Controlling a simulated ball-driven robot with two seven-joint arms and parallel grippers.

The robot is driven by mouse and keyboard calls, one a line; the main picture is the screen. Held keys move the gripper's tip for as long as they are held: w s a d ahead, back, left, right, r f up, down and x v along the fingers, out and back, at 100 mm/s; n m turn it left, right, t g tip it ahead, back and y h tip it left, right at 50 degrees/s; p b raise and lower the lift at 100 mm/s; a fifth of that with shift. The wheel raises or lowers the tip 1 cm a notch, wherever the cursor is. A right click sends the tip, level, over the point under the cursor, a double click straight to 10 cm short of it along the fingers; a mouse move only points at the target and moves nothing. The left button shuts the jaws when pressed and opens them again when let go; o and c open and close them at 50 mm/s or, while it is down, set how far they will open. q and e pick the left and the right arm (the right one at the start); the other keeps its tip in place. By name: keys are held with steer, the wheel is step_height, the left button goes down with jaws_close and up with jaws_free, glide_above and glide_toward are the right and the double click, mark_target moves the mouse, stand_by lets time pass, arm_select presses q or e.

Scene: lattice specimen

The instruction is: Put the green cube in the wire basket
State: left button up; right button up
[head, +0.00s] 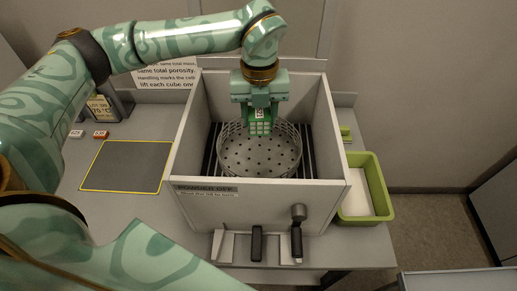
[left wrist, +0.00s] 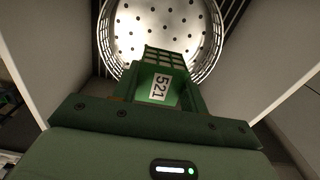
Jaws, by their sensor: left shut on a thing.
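The green cube (head: 260,127) is an open lattice block held by my left gripper (head: 260,113). In the left wrist view the cube (left wrist: 163,58) shows its lattice end beyond the fingers, near a white label reading 521. The gripper (left wrist: 160,85) is shut on it and points down. The wire basket (head: 258,155) is round with a perforated metal floor and stands inside a grey open-topped box. The cube is over the back part of the basket; its height above the floor is hard to tell. The basket also shows in the left wrist view (left wrist: 213,45). My right gripper is not in view.
Grey walls (head: 183,135) rise around the basket on all sides. A dark mat (head: 127,166) with a yellow border lies left of the box. A green tray (head: 383,187) stands at the right. Small labelled blocks lie behind the mat, and tools hang at the front.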

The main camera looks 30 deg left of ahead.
arm_select(q)
steer(key=shift+m, duration=0.4)
step_height(320, 180, down, 6)
steer(key=shift+r, duration=0.15)
steer(key=shift+f+b, duration=0.4)
steer(key=shift+f, duration=1.75)
steer(key=shift+f, duration=0.1)
steer(key=o, duration=1.1)
steer(key=shift+c, duration=0.2)
step_height(320, 180, up, 12)
steer(key=shift+r+p, duration=0.15)
steer(key=shift+p, duration=0.3)
